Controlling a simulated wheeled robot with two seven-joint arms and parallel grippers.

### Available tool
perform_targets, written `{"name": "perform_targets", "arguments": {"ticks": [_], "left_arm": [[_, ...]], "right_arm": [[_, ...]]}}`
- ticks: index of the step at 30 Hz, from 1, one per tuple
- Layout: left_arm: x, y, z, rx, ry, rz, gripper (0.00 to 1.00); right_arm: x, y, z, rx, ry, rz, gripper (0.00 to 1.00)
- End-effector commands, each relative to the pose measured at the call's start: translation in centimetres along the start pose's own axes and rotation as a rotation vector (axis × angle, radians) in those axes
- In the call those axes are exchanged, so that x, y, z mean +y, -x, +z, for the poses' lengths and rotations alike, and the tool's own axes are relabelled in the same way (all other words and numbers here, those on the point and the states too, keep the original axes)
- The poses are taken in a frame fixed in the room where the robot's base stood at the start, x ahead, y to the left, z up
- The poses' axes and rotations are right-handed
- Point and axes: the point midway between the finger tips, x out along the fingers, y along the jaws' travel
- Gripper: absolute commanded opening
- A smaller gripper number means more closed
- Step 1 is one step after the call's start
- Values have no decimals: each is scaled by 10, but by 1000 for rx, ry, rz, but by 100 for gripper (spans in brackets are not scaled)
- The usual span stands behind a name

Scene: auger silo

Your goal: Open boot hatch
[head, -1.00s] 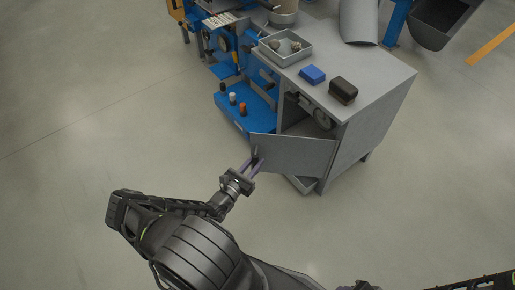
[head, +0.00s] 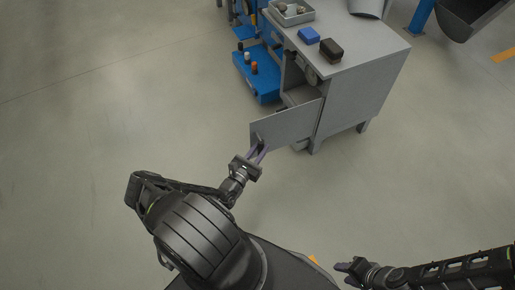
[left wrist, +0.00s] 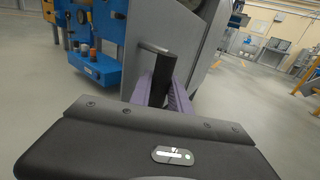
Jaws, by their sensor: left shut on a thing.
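The boot hatch (head: 290,125) is a flat grey door on the front of a grey cabinet (head: 362,88). It stands swung outward, and the dark cabinet opening shows behind it. A dark upright handle (left wrist: 156,62) is on the hatch near its free edge. My left gripper (head: 262,150) is shut on this handle, with its purple fingers on either side of it in the left wrist view (left wrist: 162,92). My right gripper (head: 346,267) is low at the right, away from the cabinet; its finger gap is too small to make out.
On the cabinet top are a blue block (head: 309,35), a black-brown box (head: 331,50) and a grey tray (head: 291,13). A blue machine base (head: 257,75) with small knobs stands left of the cabinet. The floor left of the hatch is clear.

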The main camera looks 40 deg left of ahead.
Motion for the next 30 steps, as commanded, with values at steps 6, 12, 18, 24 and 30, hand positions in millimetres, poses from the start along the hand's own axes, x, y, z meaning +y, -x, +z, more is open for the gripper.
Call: {"name": "perform_targets", "arguments": {"ticks": [6, 12, 18, 24, 30], "left_arm": [[-7, -6, 3, -6, 4, 0, 0], [-8, -6, 3, -6, 4, 0, 0], [-7, -5, 2, -5, 4, 1, 35], [-4, -4, 2, -4, 2, 6, 44], [-2, -3, 1, -3, 1, 8, 44]], "right_arm": [[0, 0, 0, 0, 1, 0, 36], [0, 0, 0, 0, 1, 0, 36], [0, 0, 0, 0, 0, 0, 36], [0, 0, 0, 0, 0, 0, 36], [0, 1, 0, 0, 0, 0, 36]]}}
